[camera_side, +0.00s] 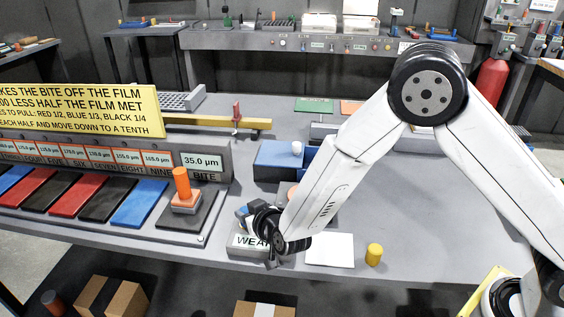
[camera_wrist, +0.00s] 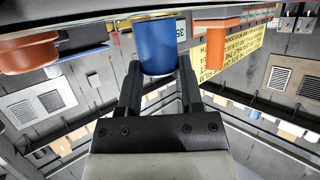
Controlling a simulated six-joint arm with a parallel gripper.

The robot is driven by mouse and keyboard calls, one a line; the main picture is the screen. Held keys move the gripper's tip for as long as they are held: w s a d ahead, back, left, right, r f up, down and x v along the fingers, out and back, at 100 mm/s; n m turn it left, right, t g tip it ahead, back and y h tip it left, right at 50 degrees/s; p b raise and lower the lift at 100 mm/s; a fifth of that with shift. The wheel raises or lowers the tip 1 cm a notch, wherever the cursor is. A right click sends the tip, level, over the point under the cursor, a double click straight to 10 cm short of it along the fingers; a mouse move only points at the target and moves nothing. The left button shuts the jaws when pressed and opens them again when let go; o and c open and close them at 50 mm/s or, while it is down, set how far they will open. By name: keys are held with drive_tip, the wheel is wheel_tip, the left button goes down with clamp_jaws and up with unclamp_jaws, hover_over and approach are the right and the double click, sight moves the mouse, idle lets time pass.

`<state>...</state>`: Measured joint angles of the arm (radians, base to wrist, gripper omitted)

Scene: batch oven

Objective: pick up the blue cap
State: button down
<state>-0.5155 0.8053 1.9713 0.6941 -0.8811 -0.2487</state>
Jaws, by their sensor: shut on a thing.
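The blue cap (camera_wrist: 158,48) is a blue cylinder between the two fingers of my gripper (camera_wrist: 158,72) in the wrist view, with a finger against each side. In the side view my gripper (camera_side: 258,222) is low over the bench's front part, right of the orange peg (camera_side: 181,184). A small blue patch shows beside the fingers there, but my wrist hides most of that spot. I cannot tell from the side view whether the cap is clear of what lies beneath it.
A block lettered "WE A" (camera_side: 243,241) stands just below my gripper. A white plate (camera_side: 330,250) and yellow cylinder (camera_side: 374,254) are to the right. A blue box (camera_side: 276,162) is behind. The row of coloured slabs (camera_side: 140,203) is left. Bench is clear at far right.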

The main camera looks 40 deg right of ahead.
drive_tip(key=shift+r, duration=0.6)
drive_tip(key=s+d+r, duration=0.4)
drive_tip(key=s+r, duration=0.7)
drive_tip(key=s, duration=0.2)
drive_tip(key=shift+s+r, duration=0.15)
drive_tip(key=shift+s, duration=0.05)
drive_tip(key=shift+d, duration=0.1)
idle(0.7)
drive_tip(key=w+d+r+m+h, duration=0.1)
drive_tip(key=w+d, duration=0.3)
drive_tip(key=d, duration=0.3)
drive_tip(key=w+d+r+m+h, duration=0.1)
drive_tip(key=w+d+r+h, duration=0.1)
drive_tip(key=w+d, duration=0.2)
drive_tip(key=d, duration=0.3)
drive_tip(key=shift+d+r+m+g, duration=0.2)
drive_tip(key=shift+d+m+g, duration=0.1)
drive_tip(key=shift+m, duration=0.1)
drive_tip(key=shift+d, duration=0.2)
